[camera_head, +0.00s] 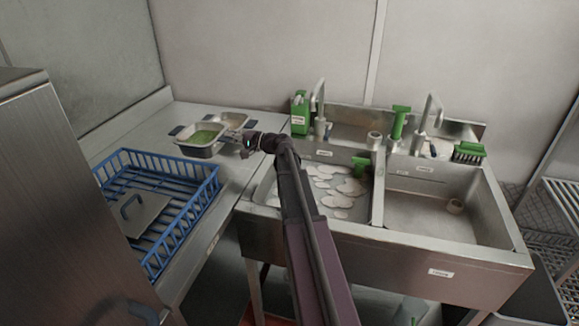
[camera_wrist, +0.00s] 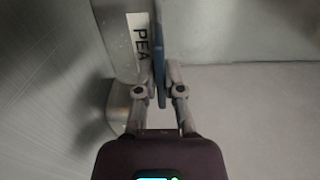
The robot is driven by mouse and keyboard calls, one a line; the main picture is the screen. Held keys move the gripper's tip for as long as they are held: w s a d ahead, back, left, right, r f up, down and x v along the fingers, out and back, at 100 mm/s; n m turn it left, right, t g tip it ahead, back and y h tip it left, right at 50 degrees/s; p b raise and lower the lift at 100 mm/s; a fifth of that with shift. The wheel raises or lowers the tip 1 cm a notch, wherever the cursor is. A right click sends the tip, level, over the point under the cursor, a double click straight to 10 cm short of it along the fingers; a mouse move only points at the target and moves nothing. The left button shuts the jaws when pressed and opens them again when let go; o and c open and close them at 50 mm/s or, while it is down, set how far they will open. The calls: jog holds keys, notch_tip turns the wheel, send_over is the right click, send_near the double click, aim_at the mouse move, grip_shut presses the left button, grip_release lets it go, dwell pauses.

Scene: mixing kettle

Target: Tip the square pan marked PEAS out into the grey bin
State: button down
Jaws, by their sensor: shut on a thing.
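A square metal pan with green contents (camera_head: 203,152) stands on the steel counter at the back left. In the wrist view a metal pan wall (camera_wrist: 115,45) bears a label reading "PEA", its end hidden. My gripper (camera_head: 238,136) is beside the pans at their right. In the wrist view my gripper (camera_wrist: 160,75) is shut on a blue handle (camera_wrist: 158,60) next to the label. A dark grey open container (camera_head: 535,297) shows low at the right beside the sink; I cannot tell if it is the bin.
Another pan (camera_head: 232,119) stands close behind the green-filled one. A blue rack (camera_head: 182,160) holding a metal lid is in front on the counter. A double sink (camera_head: 440,195), its left basin foamy, lies to the right under my arm.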

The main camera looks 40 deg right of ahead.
jog(key=s+d+m+t+h, duration=0.1)
jog(key=s+d+m+h, duration=0.1)
jog(key=s+d, duration=0.3)
jog(key=s+d+m+t+h, duration=0.2)
jog(key=s+d, duration=0.4)
jog(key=d, duration=0.7)
jog(key=shift+r+h, duration=0.4)
jog(key=shift+h, duration=0.3)
jog(key=shift+s, duration=0.25)
